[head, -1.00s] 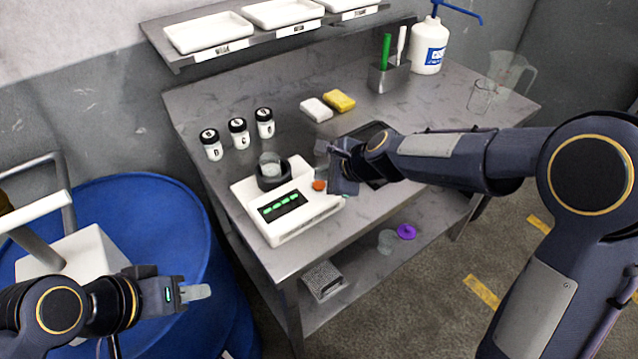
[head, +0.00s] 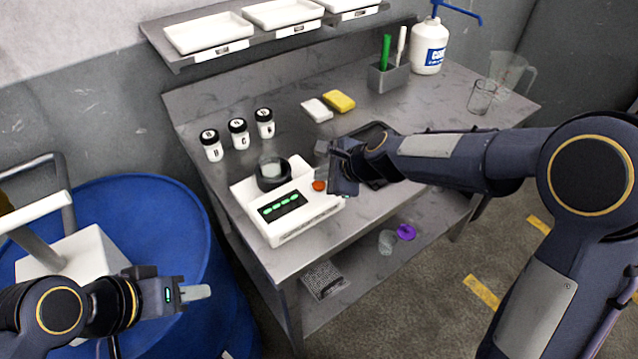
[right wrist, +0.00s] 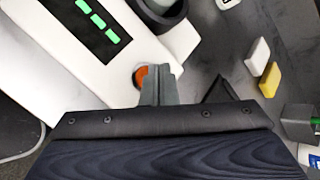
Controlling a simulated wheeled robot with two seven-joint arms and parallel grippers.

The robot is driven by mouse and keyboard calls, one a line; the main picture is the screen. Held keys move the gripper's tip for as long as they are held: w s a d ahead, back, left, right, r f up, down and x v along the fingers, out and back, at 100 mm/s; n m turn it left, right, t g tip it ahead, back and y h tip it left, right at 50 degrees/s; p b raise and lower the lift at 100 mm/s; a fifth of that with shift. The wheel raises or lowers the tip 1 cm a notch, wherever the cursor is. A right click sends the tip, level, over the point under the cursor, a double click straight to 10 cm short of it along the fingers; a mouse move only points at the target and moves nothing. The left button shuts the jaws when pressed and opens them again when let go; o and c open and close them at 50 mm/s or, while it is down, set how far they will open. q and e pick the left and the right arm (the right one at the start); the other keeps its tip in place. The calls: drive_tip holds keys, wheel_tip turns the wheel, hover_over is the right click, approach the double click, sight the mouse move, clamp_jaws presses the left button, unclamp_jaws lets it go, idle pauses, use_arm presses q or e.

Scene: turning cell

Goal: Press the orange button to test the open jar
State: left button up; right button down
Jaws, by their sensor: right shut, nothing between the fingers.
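The white tester (head: 300,222) with a green-lit display sits at the table's front left. The open jar (head: 270,166) stands in the tester's black round holder. The orange button (head: 319,186) is on the tester's right side and also shows in the right wrist view (right wrist: 139,77). My right gripper (right wrist: 160,74) is shut and empty. Its fingertips are right beside the button and overlap its edge in the right wrist view; I cannot tell whether they touch. My left gripper (head: 197,292) is away from the table at the lower left; its finger gap cannot be made out.
Several black-lidded jars (head: 238,133) stand behind the tester. A white block (head: 317,110) and a yellow block (head: 339,100) lie further back. A dark tray is partly hidden behind my right gripper. A blue drum (head: 150,225) stands left of the table (head: 285,270).

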sight(323, 187)
drive_tip(key=shift+f, duration=0.15)
idle(0.3)
drive_tip(key=shift+f+b, duration=0.3)
drive_tip(key=shift+f+b, duration=0.3)
drive_tip(key=shift+f, duration=0.1)
idle(0.5)
idle(0.3)
drive_tip(key=shift+r+p, duration=0.8)
drive_tip(key=shift+p, duration=0.05)
wheel_tip(323, 187, up, 5)
drive_tip(key=p, duration=0.5)
drive_tip(key=shift+r, duration=0.1)
